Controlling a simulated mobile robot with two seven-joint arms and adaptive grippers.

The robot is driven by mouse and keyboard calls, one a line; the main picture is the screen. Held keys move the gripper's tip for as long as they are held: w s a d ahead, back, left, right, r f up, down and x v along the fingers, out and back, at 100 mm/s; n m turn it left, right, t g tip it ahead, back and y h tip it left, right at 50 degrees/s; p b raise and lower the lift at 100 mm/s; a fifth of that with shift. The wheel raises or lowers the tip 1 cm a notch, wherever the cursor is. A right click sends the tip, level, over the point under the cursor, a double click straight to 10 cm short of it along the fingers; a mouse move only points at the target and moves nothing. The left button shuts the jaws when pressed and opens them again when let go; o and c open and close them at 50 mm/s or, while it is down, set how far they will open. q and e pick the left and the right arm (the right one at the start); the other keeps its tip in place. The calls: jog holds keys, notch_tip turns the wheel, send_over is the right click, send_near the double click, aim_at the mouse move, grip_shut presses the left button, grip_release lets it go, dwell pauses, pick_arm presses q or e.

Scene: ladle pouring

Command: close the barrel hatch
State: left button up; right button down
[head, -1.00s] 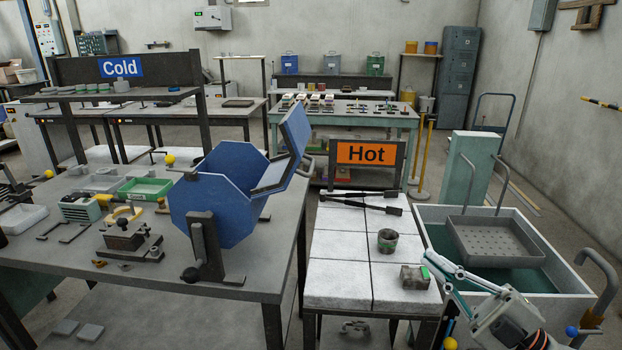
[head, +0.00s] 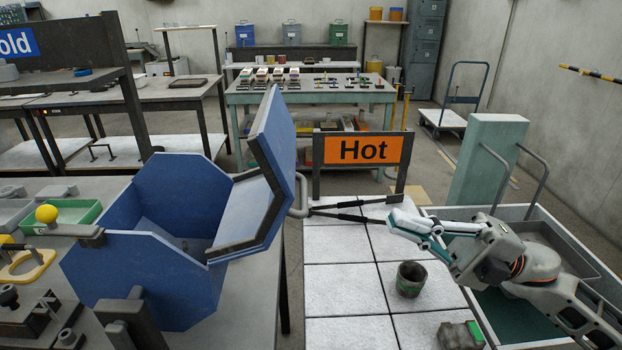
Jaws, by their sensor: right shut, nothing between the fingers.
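The blue octagonal barrel (head: 118,272) sits on the grey table at the left, with its inside showing. Its hatch (head: 270,165) stands open, raised and tilted at the barrel's right side. A grey handle (head: 302,196) sticks out from the hatch's right face. My right gripper (head: 394,221) is shut and empty. My left gripper is not in view.
The Hot sign (head: 362,150) stands behind the white-topped table (head: 335,285). A green tray (head: 62,216) is left of the barrel.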

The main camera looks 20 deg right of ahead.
aim_at(294, 185)
jog(key=p+x, duration=0.3)
jog(key=x, duration=1)
jog(key=shift+a, duration=0.2)
jog(key=shift+r, duration=0.1)
